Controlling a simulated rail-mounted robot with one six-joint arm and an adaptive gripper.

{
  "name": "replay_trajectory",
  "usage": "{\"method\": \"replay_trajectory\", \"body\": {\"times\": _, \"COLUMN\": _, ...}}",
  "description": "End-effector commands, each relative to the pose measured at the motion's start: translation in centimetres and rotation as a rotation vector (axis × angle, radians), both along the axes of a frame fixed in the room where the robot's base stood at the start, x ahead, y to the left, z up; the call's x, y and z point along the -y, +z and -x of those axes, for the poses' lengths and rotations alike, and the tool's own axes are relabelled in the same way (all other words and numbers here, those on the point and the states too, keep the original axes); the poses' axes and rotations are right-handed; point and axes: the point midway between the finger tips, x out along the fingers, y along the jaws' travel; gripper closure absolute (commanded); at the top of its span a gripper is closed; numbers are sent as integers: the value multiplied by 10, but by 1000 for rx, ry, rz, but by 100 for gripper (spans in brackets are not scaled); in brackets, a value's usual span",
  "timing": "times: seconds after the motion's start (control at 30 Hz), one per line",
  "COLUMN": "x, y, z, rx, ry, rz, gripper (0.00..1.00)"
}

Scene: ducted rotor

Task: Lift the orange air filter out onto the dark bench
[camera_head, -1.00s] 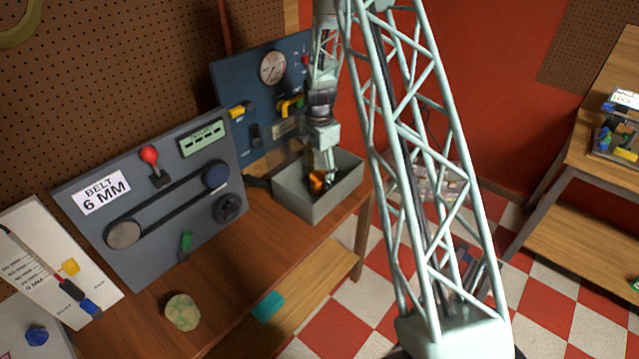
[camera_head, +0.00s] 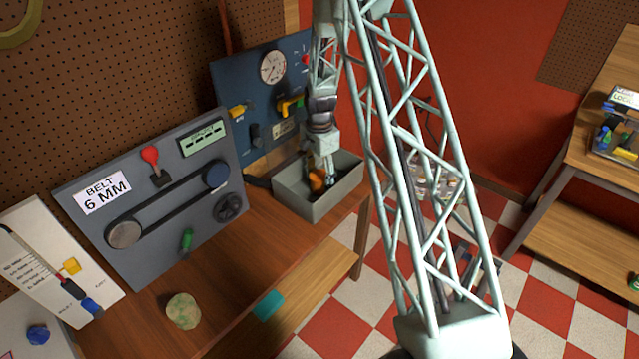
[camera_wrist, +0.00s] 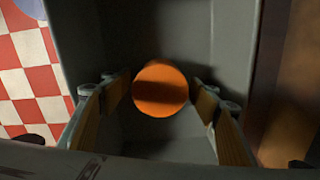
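The orange air filter (camera_head: 316,181) is inside a grey open bin (camera_head: 314,211) at the back end of the dark brown bench (camera_head: 235,268). In the wrist view its round orange end (camera_wrist: 160,88) faces me, with a dark shadow band across it. My gripper (camera_head: 323,174) reaches down into the bin at the filter. In the wrist view my gripper (camera_wrist: 164,90) is open, with one finger pad on each side of the filter. A gap shows between each pad and the filter, so it is not gripped.
The bin walls stand close around my fingers. A blue gauge panel (camera_head: 258,105) and a grey belt panel (camera_head: 165,235) stand behind the bench. A greenish round pad (camera_head: 183,311) lies on the front of the bench. The bench top between pad and bin is clear.

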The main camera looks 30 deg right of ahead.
Motion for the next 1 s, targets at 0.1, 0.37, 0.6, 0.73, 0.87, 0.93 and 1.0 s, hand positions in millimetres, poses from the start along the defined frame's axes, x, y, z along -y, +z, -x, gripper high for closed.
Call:
{"method": "replay_trajectory", "body": {"times": 0.1, "x": 0, "y": 0, "z": 0, "rx": 0, "ry": 0, "rz": 0, "gripper": 56}}
{"method": "replay_trajectory", "body": {"times": 0.37, "x": 0, "y": 0, "z": 0, "rx": 0, "ry": 0, "rz": 0, "gripper": 71}}
{"method": "replay_trajectory", "body": {"times": 0.6, "x": 0, "y": 1, "z": 0, "rx": 0, "ry": 0, "rz": 0, "gripper": 71}}
{"method": "replay_trajectory", "body": {"times": 0.73, "x": 0, "y": 5, "z": -1, "rx": 1, "ry": 0, "rz": 1, "gripper": 71}}
{"method": "replay_trajectory", "body": {"times": 0.87, "x": 0, "y": 12, "z": -1, "rx": 1, "ry": 0, "rz": 1, "gripper": 71}}
{"method": "replay_trajectory", "body": {"times": 0.93, "x": 0, "y": 17, "z": 0, "rx": 1, "ry": 0, "rz": 0, "gripper": 71}}
{"method": "replay_trajectory", "body": {"times": 1.0, "x": 0, "y": 24, "z": -1, "rx": 1, "ry": 0, "rz": 1, "gripper": 71}}
